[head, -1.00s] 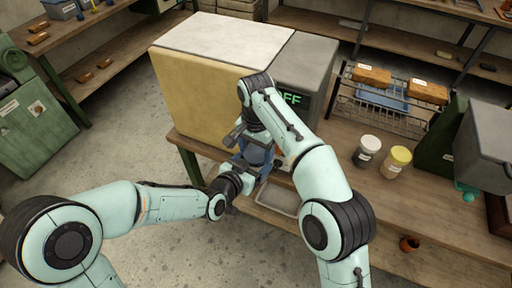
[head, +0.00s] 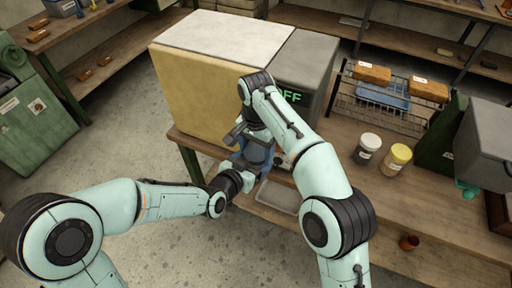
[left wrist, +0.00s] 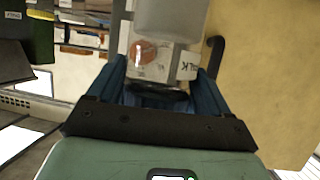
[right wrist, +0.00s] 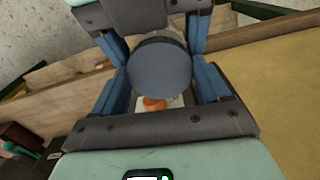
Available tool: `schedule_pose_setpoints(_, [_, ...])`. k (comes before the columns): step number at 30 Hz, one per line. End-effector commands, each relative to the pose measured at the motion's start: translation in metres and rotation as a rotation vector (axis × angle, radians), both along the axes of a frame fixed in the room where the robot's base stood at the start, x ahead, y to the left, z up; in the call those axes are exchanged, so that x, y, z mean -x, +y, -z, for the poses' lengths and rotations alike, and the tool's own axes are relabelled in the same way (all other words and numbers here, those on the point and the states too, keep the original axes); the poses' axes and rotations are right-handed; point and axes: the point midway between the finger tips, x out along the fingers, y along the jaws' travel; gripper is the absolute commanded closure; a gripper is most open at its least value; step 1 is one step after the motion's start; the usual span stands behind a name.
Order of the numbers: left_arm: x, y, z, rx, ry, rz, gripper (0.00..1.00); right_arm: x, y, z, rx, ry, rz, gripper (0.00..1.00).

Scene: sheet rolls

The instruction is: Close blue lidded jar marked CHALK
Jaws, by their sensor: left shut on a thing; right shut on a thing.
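The jar marked CHALK (left wrist: 150,62) is between the fingers of my left gripper (left wrist: 160,80). Its pale label has an orange spot, and part of the lettering is visible. My left gripper is shut on the jar. In the right wrist view, a round blue-grey lid (right wrist: 160,68) faces the camera between the fingers of my right gripper (right wrist: 160,88), which is shut on it. I cannot tell whether the lid is seated. In the head view, the grippers meet at the bench's front edge and mostly hide the jar.
A beige box-shaped machine (head: 210,85) with an OFF display stands close behind my grippers. A white-lidded jar (head: 367,148) and a yellow-lidded jar (head: 396,160) stand to the right, before a wire rack (head: 385,112). A grey tray (head: 278,196) lies below my grippers.

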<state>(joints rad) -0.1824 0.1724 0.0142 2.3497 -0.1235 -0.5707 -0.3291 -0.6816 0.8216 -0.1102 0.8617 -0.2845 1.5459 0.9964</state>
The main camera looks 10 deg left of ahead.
Motion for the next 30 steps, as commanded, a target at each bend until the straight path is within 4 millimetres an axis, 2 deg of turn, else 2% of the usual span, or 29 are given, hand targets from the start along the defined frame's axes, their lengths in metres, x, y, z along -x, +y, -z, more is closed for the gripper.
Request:
schedule_pose_setpoints(1, [-0.003,-0.002,-0.009,0.005,-0.024,0.002,0.75,-0.001,-0.001,0.003,0.008,0.008,0.003,0.53])
schedule_pose_setpoints(30, [-0.002,0.0,-0.004,0.001,-0.012,-0.001,0.75,0.003,0.001,-0.009,0.002,0.001,-0.003,0.53])
